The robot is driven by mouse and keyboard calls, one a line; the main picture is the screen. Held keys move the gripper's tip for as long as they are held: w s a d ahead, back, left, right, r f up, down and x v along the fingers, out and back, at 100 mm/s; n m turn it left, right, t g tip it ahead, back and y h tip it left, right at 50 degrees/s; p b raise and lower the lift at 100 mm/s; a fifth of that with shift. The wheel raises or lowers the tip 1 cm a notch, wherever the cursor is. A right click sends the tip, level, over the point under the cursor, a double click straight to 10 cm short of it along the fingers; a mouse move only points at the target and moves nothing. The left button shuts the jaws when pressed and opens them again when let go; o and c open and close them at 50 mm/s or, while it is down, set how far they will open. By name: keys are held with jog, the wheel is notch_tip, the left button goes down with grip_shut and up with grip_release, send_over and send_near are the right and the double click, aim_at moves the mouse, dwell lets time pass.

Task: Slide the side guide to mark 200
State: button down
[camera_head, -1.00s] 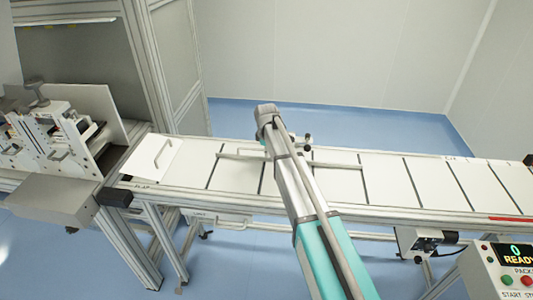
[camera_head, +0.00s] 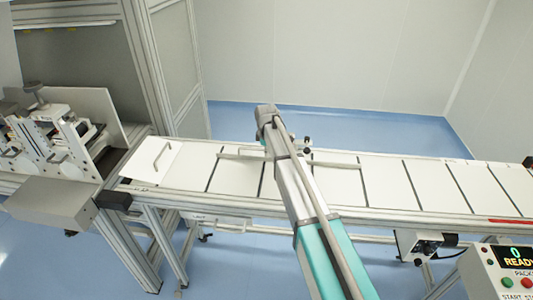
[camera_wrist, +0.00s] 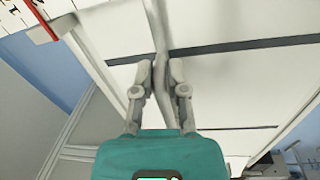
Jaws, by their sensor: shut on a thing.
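The side guide is a pale grey rail (camera_head: 335,164) lying lengthwise over the white conveyor belt, with my arm crossing in front of its middle. In the wrist view the guide rail (camera_wrist: 159,38) runs between the two fingertips of my gripper (camera_wrist: 160,72), which is shut on it. In the head view my arm hides the gripper's fingers. A scale with dark ticks and a red pointer (camera_wrist: 46,20) show at the upper left of the wrist view. I cannot read the numbers there.
The conveyor belt (camera_head: 385,180) has dark cross lines and is otherwise clear around the guide. A white plate with a handle (camera_head: 152,160) is at its left end. A control box reading READY (camera_head: 507,273) stands at the lower right.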

jog(key=shift+w, duration=0.35)
jog(key=c, duration=0.6)
grip_release()
jog(key=s+d+m, duration=0.2)
jog(key=s+d, duration=0.2)
jog(key=s+d+m, duration=0.2)
jog(key=s+d, duration=0.3)
jog(key=s+d+m, duration=0.2)
jog(key=s+d, duration=0.2)
jog(key=shift+s+d+m+g, duration=0.2)
jog(key=shift+s+m+g, duration=0.1)
jog(key=shift+s, duration=0.05)
jog(key=s+d+m, duration=0.3)
jog(key=s, duration=0.3)
jog(key=s+d+m, duration=0.3)
jog(key=s+d, duration=0.1)
jog(key=s, duration=0.2)
jog(key=s+d+m, duration=0.3)
jog(key=s+d, duration=0.1)
jog(key=s, duration=0.2)
jog(key=shift+s+g, duration=0.1)
jog(key=shift+g, duration=0.2)
